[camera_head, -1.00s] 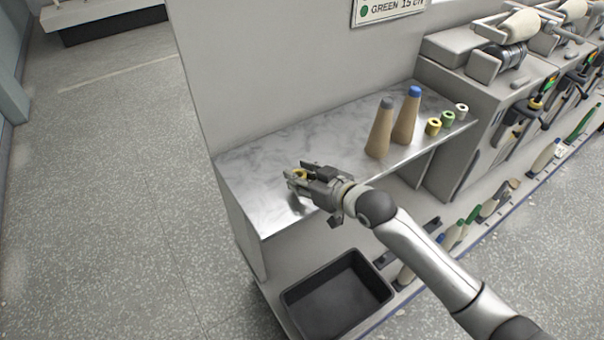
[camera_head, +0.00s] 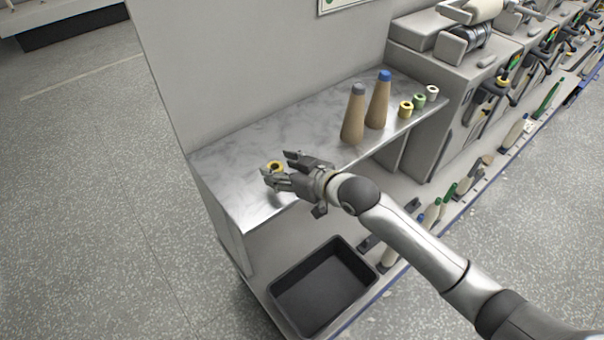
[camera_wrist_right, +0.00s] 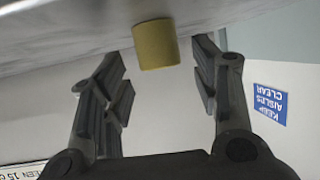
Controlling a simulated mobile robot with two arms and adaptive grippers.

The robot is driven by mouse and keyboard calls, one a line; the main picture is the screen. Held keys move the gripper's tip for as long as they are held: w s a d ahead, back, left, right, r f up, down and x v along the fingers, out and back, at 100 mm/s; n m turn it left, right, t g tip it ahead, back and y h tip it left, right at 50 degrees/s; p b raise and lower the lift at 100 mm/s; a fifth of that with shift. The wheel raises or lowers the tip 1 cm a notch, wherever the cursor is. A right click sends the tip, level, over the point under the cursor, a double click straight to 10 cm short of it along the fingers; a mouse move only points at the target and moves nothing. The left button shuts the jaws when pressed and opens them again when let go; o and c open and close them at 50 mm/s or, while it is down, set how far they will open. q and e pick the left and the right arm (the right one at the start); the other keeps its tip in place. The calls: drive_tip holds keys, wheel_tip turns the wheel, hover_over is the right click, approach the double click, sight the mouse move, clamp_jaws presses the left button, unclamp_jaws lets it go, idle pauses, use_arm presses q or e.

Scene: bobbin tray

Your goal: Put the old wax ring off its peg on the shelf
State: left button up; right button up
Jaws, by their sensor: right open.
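The yellow wax ring (camera_head: 276,166) rests on the grey metal shelf (camera_head: 225,175), near its left end. My right gripper (camera_head: 279,170) is open, with its fingers reaching toward the ring from the right. In the right wrist view, the ring (camera_wrist_right: 156,44) shows as a yellow cylinder against the shelf surface, past and between the spread fingertips (camera_wrist_right: 160,70). A gap shows on each side of it, so the fingers do not grip it. My left gripper is not in view. I cannot tell which peg the ring came from.
Two brown cones, one grey-tipped (camera_head: 354,115) and one blue-tipped (camera_head: 378,100), stand on the shelf to the right. Small yellow (camera_head: 405,109), green (camera_head: 419,101) and white (camera_head: 432,92) rings stand beyond them. A black bin (camera_head: 325,285) sits below. Machines line the right.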

drive_tip(key=v, duration=1)
drive_tip(key=shift+s+d, duration=0.25)
drive_tip(key=shift+r, duration=0.1)
idle(0.9)
